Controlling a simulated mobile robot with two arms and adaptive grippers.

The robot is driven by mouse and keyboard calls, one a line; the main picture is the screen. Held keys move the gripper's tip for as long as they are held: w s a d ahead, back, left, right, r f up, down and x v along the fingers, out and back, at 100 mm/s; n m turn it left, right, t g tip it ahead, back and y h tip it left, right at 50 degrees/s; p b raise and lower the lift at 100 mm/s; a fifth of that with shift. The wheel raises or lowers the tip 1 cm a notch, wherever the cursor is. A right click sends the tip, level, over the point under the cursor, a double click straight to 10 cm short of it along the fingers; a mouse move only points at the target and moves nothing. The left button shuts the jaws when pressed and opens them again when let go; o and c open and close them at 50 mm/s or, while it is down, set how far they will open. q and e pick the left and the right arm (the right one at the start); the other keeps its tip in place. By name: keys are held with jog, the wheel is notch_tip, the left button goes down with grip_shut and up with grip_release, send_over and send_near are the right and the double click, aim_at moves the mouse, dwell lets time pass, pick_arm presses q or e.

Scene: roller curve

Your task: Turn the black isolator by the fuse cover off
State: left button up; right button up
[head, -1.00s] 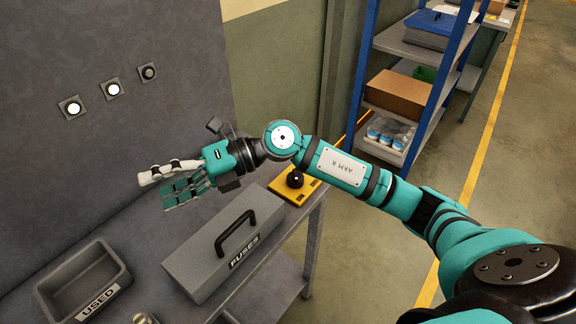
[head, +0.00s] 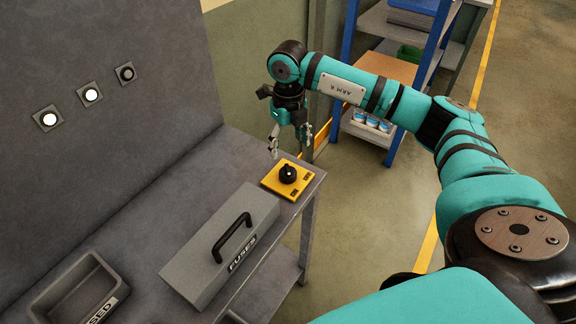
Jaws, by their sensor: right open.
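The black isolator (head: 287,173) is a round knob on a yellow plate (head: 272,181) at the far right end of the grey bench. The fuse cover (head: 205,262) is a grey box with a black handle and a FUSES label, just nearer than the plate. My right gripper (head: 288,148) points down above the far edge of the yellow plate, open and empty, apart from the knob as far as I can tell. Which way the knob is set is too small to read. My left gripper is not in view.
A grey USED tray (head: 112,300) stands at the lower left of the bench. The wall panel carries two lit white buttons (head: 90,94) and a dark knob (head: 126,73). A blue-framed shelf (head: 349,40) with boxes stands behind my right arm.

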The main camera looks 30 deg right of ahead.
aim_at(288, 169)
notch_tip(288, 169, down, 10)
jog(key=shift+f+p, duration=0.1)
jog(key=shift+p, duration=1)
jog(key=c, duration=1.2)
